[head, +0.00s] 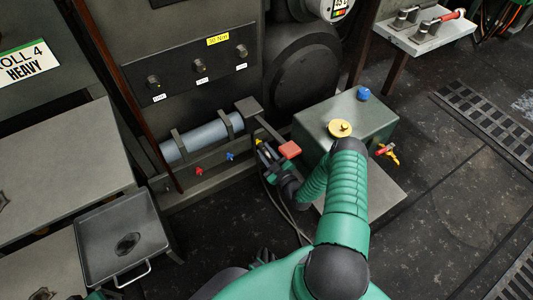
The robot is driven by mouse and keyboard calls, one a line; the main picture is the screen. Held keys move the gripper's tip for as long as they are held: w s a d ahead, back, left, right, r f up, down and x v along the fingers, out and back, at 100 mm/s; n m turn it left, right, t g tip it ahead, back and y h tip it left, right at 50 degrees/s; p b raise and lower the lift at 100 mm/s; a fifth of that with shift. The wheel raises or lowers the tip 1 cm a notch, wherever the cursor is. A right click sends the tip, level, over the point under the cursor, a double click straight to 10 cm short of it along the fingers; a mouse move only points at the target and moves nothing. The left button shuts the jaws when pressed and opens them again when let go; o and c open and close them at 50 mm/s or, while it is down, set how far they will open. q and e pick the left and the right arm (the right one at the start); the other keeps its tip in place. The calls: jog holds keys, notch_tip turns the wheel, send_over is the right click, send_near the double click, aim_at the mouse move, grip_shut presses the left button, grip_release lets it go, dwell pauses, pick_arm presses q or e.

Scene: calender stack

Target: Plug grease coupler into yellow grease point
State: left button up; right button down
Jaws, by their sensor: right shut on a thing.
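The yellow grease point (259,142) is a small fitting low on the dark machine front, at the right end of a row with a blue one (230,156) and a red one (198,171). My right gripper (266,156) is right at the yellow point, shut on the grease coupler. The coupler is mostly hidden by the fingers, and I cannot tell whether it touches the point or sits on it. A dark hose (283,210) hangs below the gripper to the floor.
A red-ended lever (290,149) juts out just right of my right gripper. A grey-green box (375,128) with yellow and blue caps stands to the right. A grey cylinder (205,136) lies above the fittings. A black tray (122,238) is at lower left.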

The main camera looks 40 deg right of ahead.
jog(key=shift+w, duration=0.15)
jog(key=c, duration=1.1)
grip_release()
jog(key=o, duration=0.3)
jog(key=shift+o, duration=0.2)
